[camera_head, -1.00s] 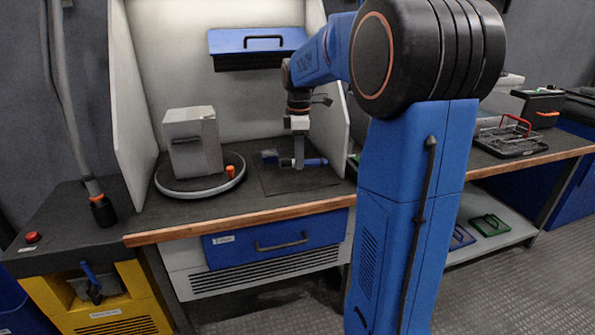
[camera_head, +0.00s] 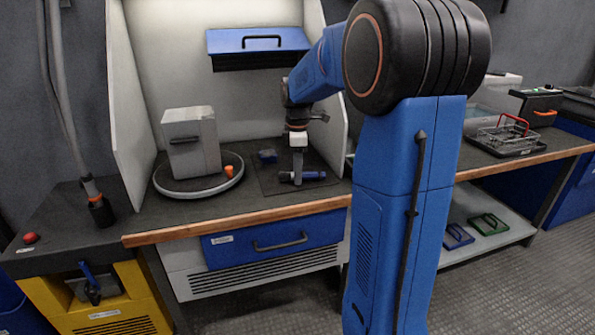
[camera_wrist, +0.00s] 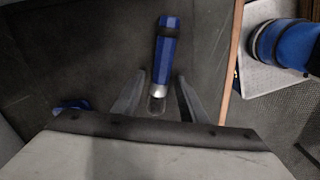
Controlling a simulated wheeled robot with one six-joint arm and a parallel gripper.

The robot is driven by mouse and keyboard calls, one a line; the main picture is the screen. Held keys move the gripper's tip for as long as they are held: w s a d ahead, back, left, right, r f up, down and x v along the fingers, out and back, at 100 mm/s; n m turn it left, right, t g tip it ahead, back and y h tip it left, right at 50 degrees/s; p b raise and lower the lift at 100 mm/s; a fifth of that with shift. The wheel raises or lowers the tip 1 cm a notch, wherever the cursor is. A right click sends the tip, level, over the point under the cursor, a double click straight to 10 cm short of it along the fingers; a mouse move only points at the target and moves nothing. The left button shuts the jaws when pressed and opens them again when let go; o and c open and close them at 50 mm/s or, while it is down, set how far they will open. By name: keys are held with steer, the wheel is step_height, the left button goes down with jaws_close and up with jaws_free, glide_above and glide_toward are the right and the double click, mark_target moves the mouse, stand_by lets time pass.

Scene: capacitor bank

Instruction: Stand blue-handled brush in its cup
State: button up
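The blue-handled brush (camera_head: 313,176) lies on its side on the dark mat of the booth bench. In the wrist view the brush (camera_wrist: 166,45) points its blue handle away, with its metal ferrule between my fingers. My gripper (camera_head: 297,181) points down over the brush. In the wrist view my gripper (camera_wrist: 160,88) has its fingers apart, with a gap on each side of the ferrule. A small blue and dark object (camera_head: 267,156) sits behind and left of the brush, partly showing in the wrist view (camera_wrist: 72,106); I cannot tell whether it is the cup.
A grey box (camera_head: 191,142) and an orange piece (camera_head: 229,171) stand on a round turntable (camera_head: 205,191) at left. A blue cabinet (camera_head: 258,40) hangs above. White side panels bound the booth. The wooden bench edge (camera_head: 235,221) runs in front. A wire basket (camera_head: 503,137) stands far right.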

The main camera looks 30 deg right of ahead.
steer(key=shift+r, duration=0.1)
step_height(320, 180, up, 17)
steer(key=shift+d+r, duration=0.15)
steer(key=shift+d, duration=0.15)
stand_by(0.5)
steer(key=s+a+f+m+t, duration=0.1)
steer(key=s+a+f+m, duration=0.15)
steer(key=s+a, duration=0.4)
steer(key=s+a+f+m+t, duration=0.1)
steer(key=s+a+f+m, duration=0.15)
steer(key=s+a, duration=0.4)
steer(key=s+a+f+m+t, duration=0.1)
steer(key=s+a+f+m, duration=0.1)
steer(key=s+f, duration=0.4)
steer(key=s+a+f+m+t, duration=0.1)
steer(key=s+f+m, duration=0.4)
steer(key=s, duration=0.5)
steer(key=shift+s+a+f+t, duration=0.25)
steer(key=shift+a+f+t, duration=0.15)
steer(key=shift+a+f, duration=0.4)
steer(key=shift+o, duration=0.5)
steer(key=shift+r, duration=0.1)
